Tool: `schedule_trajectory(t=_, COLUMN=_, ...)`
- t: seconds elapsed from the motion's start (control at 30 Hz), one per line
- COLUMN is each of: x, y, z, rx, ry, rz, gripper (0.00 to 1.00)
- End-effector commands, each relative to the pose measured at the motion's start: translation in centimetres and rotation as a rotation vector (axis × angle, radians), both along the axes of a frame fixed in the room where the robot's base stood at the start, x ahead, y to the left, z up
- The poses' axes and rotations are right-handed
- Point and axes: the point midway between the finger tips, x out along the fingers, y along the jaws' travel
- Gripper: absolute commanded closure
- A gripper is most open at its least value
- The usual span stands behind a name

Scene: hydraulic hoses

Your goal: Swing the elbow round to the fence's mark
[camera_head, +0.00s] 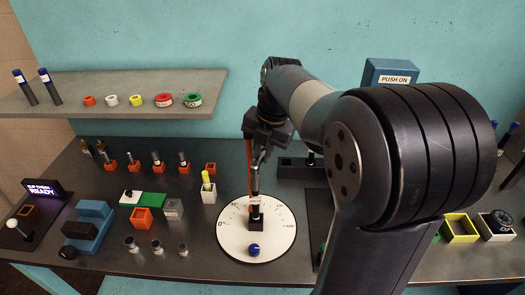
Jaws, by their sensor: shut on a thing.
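A round white dial (230,240) with a printed scale lies flat on the bench, with a 0 at its left. A small black block (256,224) stands at its middle, and a blue ball (253,249) sits on the dial's front part. A slim upright metal-and-black piece (255,185), perhaps the elbow and its hose end, rises from the block. My gripper (260,152) points down above the dial and is shut on the upper part of this piece. A thin orange-red upright strip runs beside it. I cannot make out the elbow's bend or the fence's mark.
A grey shelf (120,92) at the back left carries several coloured rings and two blue-capped pegs. Orange sockets and fittings stand left of the dial, with a yellow-topped piece in a white block (208,190) close by. My arm hides much of the right side.

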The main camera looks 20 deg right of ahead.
Motion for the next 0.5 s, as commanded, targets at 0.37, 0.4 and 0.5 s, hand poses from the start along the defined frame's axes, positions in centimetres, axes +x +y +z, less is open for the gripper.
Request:
schedule_trajectory(t=0.37, x=0.01, y=0.0, z=0.02, rx=-0.001, ry=-0.001, rz=0.0, gripper=0.62)
schedule_trajectory(t=0.4, x=0.01, y=0.0, z=0.02, rx=-0.001, ry=-0.001, rz=0.0, gripper=0.61)
schedule_trajectory(t=0.5, x=0.03, y=0.02, z=0.03, rx=0.0, ry=-0.001, rz=0.0, gripper=0.61)
